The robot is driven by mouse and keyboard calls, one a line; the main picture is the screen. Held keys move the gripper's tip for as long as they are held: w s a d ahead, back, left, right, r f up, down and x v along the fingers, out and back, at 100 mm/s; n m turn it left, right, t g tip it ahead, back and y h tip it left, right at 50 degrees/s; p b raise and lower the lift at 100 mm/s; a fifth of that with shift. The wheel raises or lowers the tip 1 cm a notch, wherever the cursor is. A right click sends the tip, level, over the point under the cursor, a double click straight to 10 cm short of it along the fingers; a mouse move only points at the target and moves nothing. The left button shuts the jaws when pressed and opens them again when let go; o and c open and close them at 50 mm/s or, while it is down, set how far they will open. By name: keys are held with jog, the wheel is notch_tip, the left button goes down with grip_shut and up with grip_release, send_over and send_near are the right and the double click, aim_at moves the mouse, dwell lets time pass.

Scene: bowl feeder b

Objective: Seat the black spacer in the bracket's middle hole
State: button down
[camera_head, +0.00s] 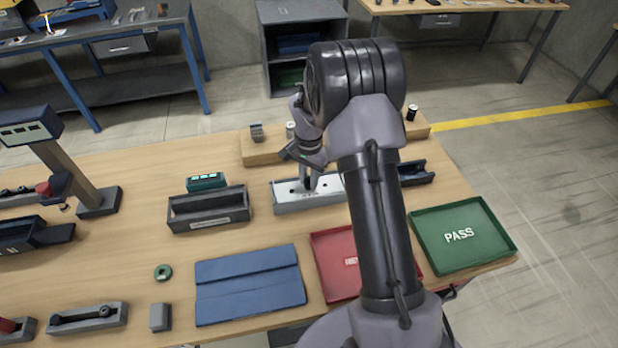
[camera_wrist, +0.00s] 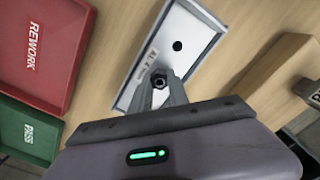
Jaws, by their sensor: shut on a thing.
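The bracket (camera_head: 330,184) is a pale metal plate lying in a grey tray-like fixture near the table's middle. In the wrist view, the bracket (camera_wrist: 190,28) shows one open dark hole beyond my fingers. My gripper (camera_head: 306,186) points down over the bracket's middle portion. In the wrist view, my gripper (camera_wrist: 160,90) is shut on a small dark ring-shaped part, which I take as the black spacer (camera_wrist: 159,80). The spacer is over the plate, and the fingers hide the surface directly beneath. I cannot tell whether it touches the plate or sits in a hole.
A wooden block (camera_head: 260,150) with small parts, including a black cylinder (camera_head: 411,113), stands behind the bracket. A dark open bin (camera_head: 208,210) is to its left. The red tray (camera_head: 335,270) and green PASS tray (camera_head: 462,237) lie in front and right. A blue mat (camera_head: 249,284) lies front left.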

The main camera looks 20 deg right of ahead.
jog(key=shift+f, duration=0.3)
jog(key=c, duration=1.2)
grip_release()
jog(key=shift+o, duration=0.2)
notch_tip(320, 180, up, 18)
jog(key=p, duration=0.3)
jog(key=shift+f+p, duration=0.2)
jog(key=shift+p, duration=0.2)
